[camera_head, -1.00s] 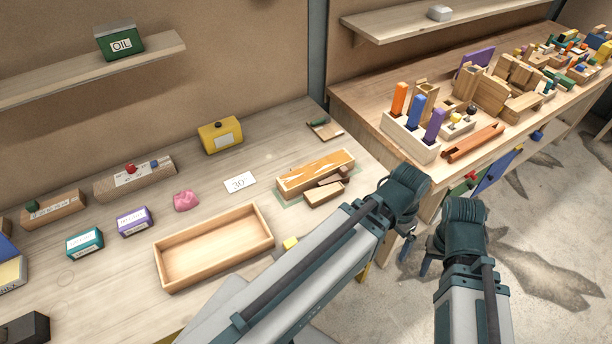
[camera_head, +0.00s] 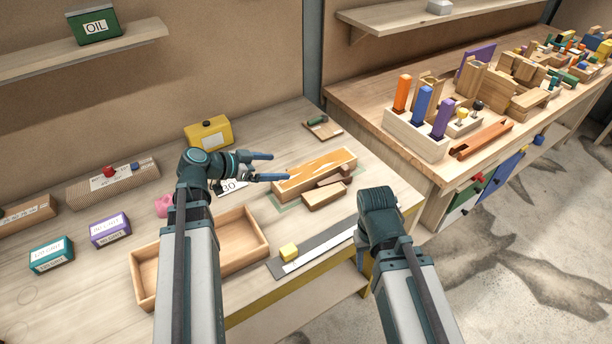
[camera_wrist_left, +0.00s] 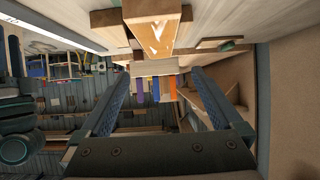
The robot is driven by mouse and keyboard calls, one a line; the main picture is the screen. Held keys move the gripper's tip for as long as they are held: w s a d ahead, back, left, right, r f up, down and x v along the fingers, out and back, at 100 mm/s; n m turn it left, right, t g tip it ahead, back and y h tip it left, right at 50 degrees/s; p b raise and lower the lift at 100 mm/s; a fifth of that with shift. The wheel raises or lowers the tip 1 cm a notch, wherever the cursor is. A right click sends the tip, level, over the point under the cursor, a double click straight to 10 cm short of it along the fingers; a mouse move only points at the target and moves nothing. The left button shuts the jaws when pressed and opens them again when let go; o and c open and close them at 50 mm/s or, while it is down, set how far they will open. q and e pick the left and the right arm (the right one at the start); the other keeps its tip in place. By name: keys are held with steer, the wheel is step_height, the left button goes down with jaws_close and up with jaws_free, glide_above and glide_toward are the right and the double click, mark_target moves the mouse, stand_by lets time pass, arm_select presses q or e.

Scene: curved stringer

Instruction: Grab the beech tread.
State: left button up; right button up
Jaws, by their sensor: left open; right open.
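A long wooden piece with an orange-streaked top (camera_head: 315,174) lies on the left bench. Two small plain wood blocks lie along its front side, a lighter one (camera_head: 323,196) and a thin darker one (camera_head: 334,179). I cannot tell which piece is the beech tread. My left gripper (camera_head: 279,167) is open and empty, just left of the long piece, fingers pointing toward it. In the left wrist view the long piece's end (camera_wrist_left: 155,32) shows ahead between the open fingers (camera_wrist_left: 162,75). My right gripper (camera_head: 362,256) is mostly hidden below its wrist near the bench's front edge.
An open wooden tray (camera_head: 250,232) lies partly behind my left arm. A yellow tin (camera_head: 209,133) stands behind, and a 30 card (camera_head: 229,187) lies under the left gripper. The right bench (camera_head: 440,168) holds blocks.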

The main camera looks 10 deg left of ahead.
arm_select(q)
steer(key=b, duration=0.4)
glide_toward(315, 168)
steer(key=shift+x, duration=1.05)
steer(key=shift+w+d+f, duration=0.1)
steer(key=shift+w+d, duration=0.05)
steer(key=shift+w, duration=0.15)
steer(key=b+x, duration=0.2)
steer(key=x, duration=0.3)
steer(key=shift+d+f+b, duration=0.1)
steer(key=shift+f+b, duration=0.1)
steer(key=shift+b, duration=0.15)
steer(key=shift+c, duration=0.2)
steer(key=shift+r, duration=0.1)
jaws_close()
